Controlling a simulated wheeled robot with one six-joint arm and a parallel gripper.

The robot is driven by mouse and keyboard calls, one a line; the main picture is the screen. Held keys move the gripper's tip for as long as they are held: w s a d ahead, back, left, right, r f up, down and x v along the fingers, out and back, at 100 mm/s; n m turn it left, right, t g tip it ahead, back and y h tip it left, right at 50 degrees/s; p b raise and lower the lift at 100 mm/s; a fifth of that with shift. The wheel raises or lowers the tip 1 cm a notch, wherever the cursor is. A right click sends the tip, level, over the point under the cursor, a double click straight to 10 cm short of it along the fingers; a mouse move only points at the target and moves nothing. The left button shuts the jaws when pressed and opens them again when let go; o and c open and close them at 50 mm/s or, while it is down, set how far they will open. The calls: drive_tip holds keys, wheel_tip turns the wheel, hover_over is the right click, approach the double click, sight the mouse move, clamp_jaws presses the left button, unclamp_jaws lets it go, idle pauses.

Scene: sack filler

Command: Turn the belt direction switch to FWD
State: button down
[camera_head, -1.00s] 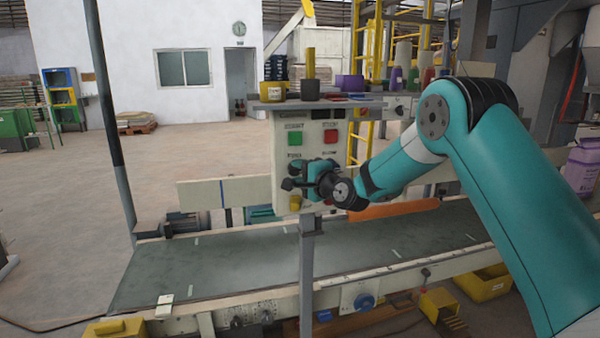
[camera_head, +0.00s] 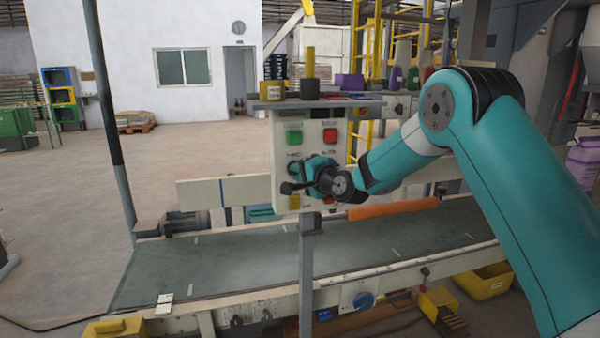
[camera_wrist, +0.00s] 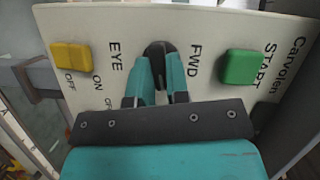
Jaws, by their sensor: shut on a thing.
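The control panel (camera_head: 312,145) stands behind the belt. In the wrist view, a dark switch knob (camera_wrist: 158,48) is on the pale panel between the labels FWD and EYE. My gripper (camera_wrist: 159,70) is shut on this knob, with a teal finger on each side. The fingers hide part of it, and I cannot tell exactly where it points. In the head view, my gripper (camera_head: 308,176) is at the panel below the green button and covers the knob and nearby labels.
A green START button (camera_wrist: 241,67) and a yellow switch (camera_wrist: 71,56) flank the knob in the wrist view. A red button (camera_head: 330,135) is on the panel. A shelf with small items juts out above. A grey post (camera_head: 306,270) and conveyor belt (camera_head: 220,265) are in front.

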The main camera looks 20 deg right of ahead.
drive_tip(key=shift+a+r+n+g+h+b, duration=0.15)
drive_tip(key=shift+n+g+h+b, duration=0.15)
drive_tip(key=shift+n+h, duration=1.2)
drive_tip(key=shift+a+r+n+g+h+b, duration=0.1)
drive_tip(key=shift+n+g+h+b, duration=0.3)
drive_tip(key=shift+n, duration=1.9)
drive_tip(key=shift+a+r+n+g+h+b, duration=0.15)
drive_tip(key=shift+n+g+h, duration=0.25)
drive_tip(key=shift+n+h, duration=1.2)
drive_tip(key=shift+f+n+y, duration=0.1)
drive_tip(key=shift+n+y, duration=0.2)
drive_tip(key=shift+n, duration=0.1)
drive_tip(key=c, duration=1.1)
unclamp_jaws()
drive_tip(key=b+v, duration=0.2)
drive_tip(key=v, duration=1.5)
